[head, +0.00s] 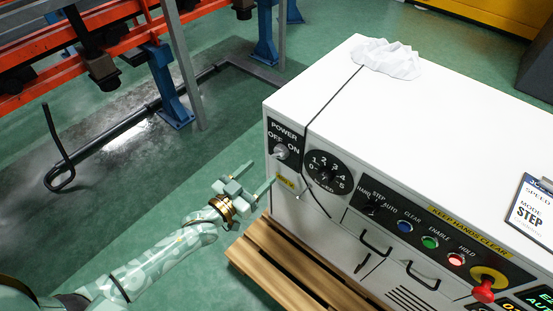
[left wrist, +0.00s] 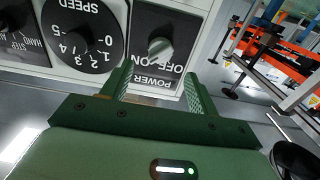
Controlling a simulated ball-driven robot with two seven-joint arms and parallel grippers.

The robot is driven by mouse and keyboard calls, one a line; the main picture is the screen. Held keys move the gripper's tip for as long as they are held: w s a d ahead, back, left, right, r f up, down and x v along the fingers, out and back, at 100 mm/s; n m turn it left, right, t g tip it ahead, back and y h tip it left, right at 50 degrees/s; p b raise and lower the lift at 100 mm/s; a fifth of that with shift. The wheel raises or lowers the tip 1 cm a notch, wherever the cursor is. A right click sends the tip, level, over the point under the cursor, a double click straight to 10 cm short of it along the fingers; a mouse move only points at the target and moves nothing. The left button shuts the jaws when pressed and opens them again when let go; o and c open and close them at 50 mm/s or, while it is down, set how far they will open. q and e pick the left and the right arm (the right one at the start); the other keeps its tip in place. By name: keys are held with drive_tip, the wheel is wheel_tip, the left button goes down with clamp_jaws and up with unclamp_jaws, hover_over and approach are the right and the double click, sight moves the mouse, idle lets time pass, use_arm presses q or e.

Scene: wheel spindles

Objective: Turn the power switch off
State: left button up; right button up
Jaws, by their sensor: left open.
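The power switch (head: 281,153) is a small light grey knob on a black plate marked POWER, OFF and ON, at the left end of the white cabinet's front. It also shows in the left wrist view (left wrist: 160,48), where the labels appear upside down. I cannot tell clearly which mark the knob points to. My left gripper (head: 260,174) is open and empty, in front of and just below the plate. In the left wrist view its two fingers (left wrist: 158,72) reach toward the plate, one on each side of the knob and apart from it. My right gripper is not in view.
The speed dial (head: 327,173) sits just right of the switch, with a thin black cord hanging between them. Farther right are the mode knob (head: 373,205), coloured buttons and a red stop knob (head: 484,290). A wooden pallet (head: 265,255) lies below.

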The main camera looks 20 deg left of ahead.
sight(276, 157)
use_arm(q)
drive_tip(key=b+x, duration=0.2)
drive_tip(key=x, duration=0.5)
drive_tip(key=shift+w+d, duration=0.1)
drive_tip(key=shift+w, duration=0.25)
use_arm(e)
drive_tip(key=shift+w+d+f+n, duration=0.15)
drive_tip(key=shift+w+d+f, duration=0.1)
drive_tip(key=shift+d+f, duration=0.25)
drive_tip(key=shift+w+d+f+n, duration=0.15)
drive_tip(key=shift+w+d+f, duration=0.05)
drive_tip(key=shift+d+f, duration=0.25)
use_arm(q)
drive_tip(key=shift+f, duration=0.1)
drive_tip(key=c, duration=1)
